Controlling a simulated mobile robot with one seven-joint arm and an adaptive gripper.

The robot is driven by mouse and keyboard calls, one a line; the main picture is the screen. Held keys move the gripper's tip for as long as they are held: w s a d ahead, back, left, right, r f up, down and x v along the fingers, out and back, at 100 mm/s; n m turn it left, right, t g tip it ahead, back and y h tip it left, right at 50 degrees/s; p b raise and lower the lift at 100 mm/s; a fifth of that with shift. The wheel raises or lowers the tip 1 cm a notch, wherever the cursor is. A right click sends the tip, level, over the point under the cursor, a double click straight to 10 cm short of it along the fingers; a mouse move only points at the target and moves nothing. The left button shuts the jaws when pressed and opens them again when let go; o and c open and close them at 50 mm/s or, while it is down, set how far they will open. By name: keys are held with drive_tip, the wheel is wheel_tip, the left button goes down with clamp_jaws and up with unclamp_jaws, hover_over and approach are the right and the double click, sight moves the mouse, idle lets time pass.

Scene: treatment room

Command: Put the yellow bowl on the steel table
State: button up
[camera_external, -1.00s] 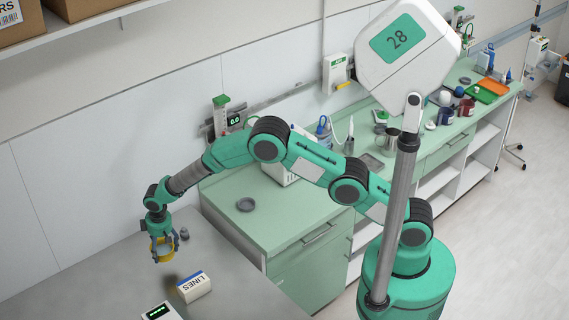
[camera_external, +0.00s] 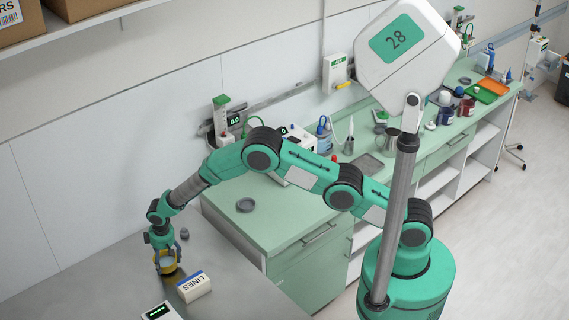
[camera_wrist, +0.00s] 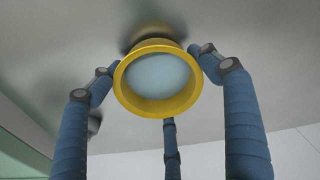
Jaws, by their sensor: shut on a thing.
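The yellow bowl (camera_external: 166,264) is in my gripper (camera_external: 168,262) at the lower left of the outside view. In the wrist view the bowl (camera_wrist: 157,108) shows its yellow rim and pale inside, with fingers of my gripper (camera_wrist: 160,80) around it. My gripper is shut on the bowl. The bowl is over the steel table (camera_external: 100,288), close to its surface, with a dark shadow beneath it. I cannot tell whether it touches the surface.
A white box marked LINES (camera_external: 194,287) stands just right of the bowl. A device with a green display (camera_external: 159,312) is at the front edge of the picture. A small grey object (camera_external: 184,234) lies behind the bowl. The table's left part is clear.

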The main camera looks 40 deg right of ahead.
drive_tip(key=shift+f, duration=0.45)
drive_tip(key=shift+f, duration=0.1)
drive_tip(key=o, duration=1.2)
wheel_tip(320, 180, up, 12)
drive_tip(key=s, duration=0.1)
drive_tip(key=shift+d, duration=0.3)
idle(0.3)
